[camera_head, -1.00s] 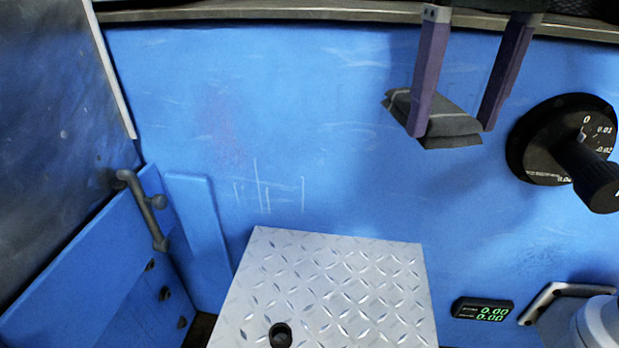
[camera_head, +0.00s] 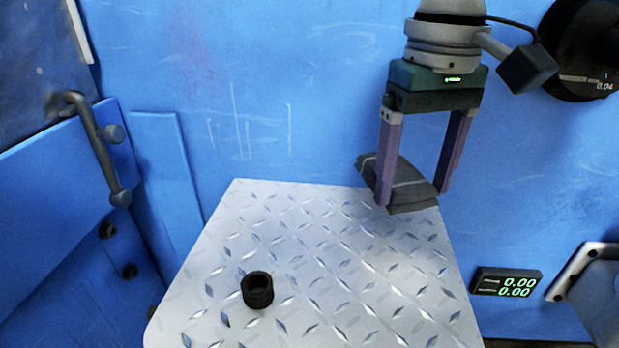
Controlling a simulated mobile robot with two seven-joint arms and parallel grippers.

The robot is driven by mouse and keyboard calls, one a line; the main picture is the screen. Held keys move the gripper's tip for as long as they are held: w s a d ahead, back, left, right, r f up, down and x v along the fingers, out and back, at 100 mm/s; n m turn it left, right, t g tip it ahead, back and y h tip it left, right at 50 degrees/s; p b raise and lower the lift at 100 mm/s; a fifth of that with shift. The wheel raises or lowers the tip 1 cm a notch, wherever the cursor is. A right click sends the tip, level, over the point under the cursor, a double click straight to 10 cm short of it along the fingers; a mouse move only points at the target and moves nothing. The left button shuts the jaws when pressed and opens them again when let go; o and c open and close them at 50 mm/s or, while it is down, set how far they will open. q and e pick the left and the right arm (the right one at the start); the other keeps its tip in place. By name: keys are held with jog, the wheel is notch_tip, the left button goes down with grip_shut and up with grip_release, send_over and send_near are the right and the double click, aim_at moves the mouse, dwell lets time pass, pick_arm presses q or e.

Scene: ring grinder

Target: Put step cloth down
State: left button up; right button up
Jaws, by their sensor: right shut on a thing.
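The step cloth (camera_head: 408,190) is a dark grey folded cloth with a lighter stripe. My right gripper (camera_head: 412,200) points down and is shut on it, with one purple finger at each side. The cloth is at the back right corner of the silver diamond-plate step (camera_head: 300,240). I cannot tell whether the cloth touches the plate or hangs just above it. My left gripper does not show.
A black ring (camera_head: 257,290) stands on the front left of the step. A blue machine wall (camera_head: 290,90) rises behind. A grey handle (camera_head: 97,150) is at the left, a digital readout (camera_head: 506,284) at the right, and a black dial (camera_head: 585,50) at the upper right. The middle of the step is clear.

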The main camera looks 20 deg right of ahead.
aim_at(399, 244)
notch_tip(399, 244, down, 6)
jog(key=b, duration=0.3)
jog(key=shift+f, duration=0.25)
jog(key=shift+r, duration=0.1)
jog(key=o, duration=1.2)
jog(key=shift+c, duration=0.2)
